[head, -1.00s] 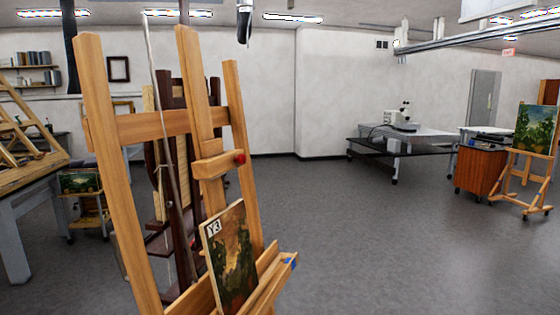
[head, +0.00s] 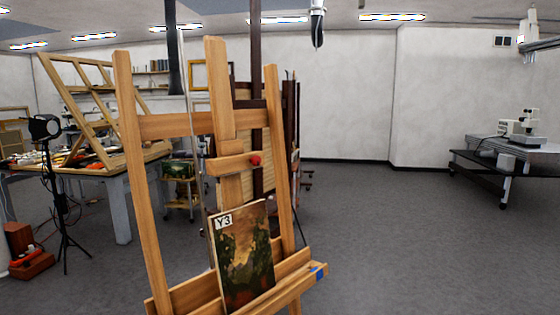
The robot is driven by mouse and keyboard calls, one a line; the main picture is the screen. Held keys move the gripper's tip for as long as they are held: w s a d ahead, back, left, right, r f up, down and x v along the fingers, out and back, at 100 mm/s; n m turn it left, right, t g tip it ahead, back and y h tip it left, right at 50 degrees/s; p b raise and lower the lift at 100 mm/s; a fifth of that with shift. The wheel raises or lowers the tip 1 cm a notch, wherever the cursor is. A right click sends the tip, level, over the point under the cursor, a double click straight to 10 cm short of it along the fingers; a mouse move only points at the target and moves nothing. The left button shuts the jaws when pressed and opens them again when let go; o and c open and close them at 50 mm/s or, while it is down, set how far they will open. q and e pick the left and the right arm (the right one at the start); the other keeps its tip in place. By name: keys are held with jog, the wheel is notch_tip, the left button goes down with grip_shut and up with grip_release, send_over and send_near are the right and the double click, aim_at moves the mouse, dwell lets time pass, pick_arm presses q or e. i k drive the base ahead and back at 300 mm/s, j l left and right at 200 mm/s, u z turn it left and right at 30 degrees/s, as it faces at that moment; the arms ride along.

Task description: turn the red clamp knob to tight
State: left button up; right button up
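The red clamp knob (head: 255,160) is a small round knob on the right end of a wooden clamp block (head: 230,165). The block sits on the centre post of a wooden easel (head: 130,160) in the head view. A dark landscape painting (head: 243,255) with a "Y3" label leans upright on the easel's lower ledge, below the block with a gap between. Neither of my grippers is in view, and nothing touches the knob.
A table (head: 122,200) with a tilted wooden frame stands behind left, beside a black lamp on a tripod (head: 62,205). A small cart (head: 180,200) stands behind the easel. A microscope table (head: 500,170) is far right. The floor (head: 400,240) right of the easel is clear.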

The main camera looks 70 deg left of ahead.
aim_at(257, 160)
jog(key=i+u, duration=0.3)
jog(key=u, duration=0.15)
jog(key=i+u, duration=0.3)
jog(key=u, duration=0.2)
jog(key=i+l+u, duration=0.15)
jog(key=i+u, duration=0.15)
jog(key=u, duration=0.15)
jog(key=i+u, duration=0.15)
jog(key=u, duration=0.25)
jog(key=i+u, duration=0.15)
jog(key=u, duration=0.2)
jog(key=i+l+u, duration=0.15)
jog(key=u, duration=0.25)
jog(key=i+l+u, duration=0.1)
jog(key=u, duration=0.3)
